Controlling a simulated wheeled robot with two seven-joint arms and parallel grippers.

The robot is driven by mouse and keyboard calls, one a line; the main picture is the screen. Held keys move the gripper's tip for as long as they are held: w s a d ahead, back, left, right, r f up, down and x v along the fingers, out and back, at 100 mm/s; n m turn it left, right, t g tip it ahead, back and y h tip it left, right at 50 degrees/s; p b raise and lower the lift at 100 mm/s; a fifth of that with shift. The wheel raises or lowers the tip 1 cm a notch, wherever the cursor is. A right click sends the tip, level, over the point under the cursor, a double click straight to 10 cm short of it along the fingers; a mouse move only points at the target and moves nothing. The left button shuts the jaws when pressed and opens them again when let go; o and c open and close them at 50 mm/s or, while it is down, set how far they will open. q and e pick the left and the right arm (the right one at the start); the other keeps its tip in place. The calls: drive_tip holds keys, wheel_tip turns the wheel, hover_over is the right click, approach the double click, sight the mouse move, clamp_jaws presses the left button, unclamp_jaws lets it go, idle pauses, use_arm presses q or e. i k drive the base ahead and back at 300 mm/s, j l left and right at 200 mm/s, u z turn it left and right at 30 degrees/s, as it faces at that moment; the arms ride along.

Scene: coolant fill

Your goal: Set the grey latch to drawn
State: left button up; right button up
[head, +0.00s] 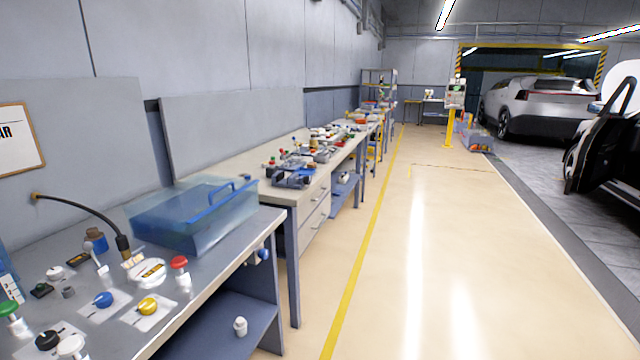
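No part is clearly readable as the grey latch in the head view. A small grey cylindrical piece (68,292) stands on the bench panel at the lower left, and a pale lever (97,258) rises from a base behind it. I cannot tell whether either is the latch, or what position it is in. Neither of my grippers is in view.
The grey workbench (225,262) holds blue (103,299), yellow (148,306) and red (179,263) knobs, a black hose (90,211) and a translucent blue bin (170,225). A white piece (240,326) sits on the lower shelf. The floor (440,270) to the right is clear.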

sight(87, 246)
drive_tip(key=k+u, duration=0.15)
drive_tip(key=u, duration=1.3)
drive_tip(key=l+u, duration=0.1)
drive_tip(key=u, duration=0.35)
drive_tip(key=l+u, duration=0.15)
drive_tip(key=u, duration=0.3)
drive_tip(key=k+l+u, duration=0.2)
drive_tip(key=l, duration=0.25)
drive_tip(key=l+u, duration=0.15)
drive_tip(key=l, duration=0.3)
drive_tip(key=k+l+u, duration=0.2)
drive_tip(key=l, duration=0.2)
drive_tip(key=k+l+u, duration=0.2)
drive_tip(key=l, duration=0.2)
drive_tip(key=i, duration=0.05)
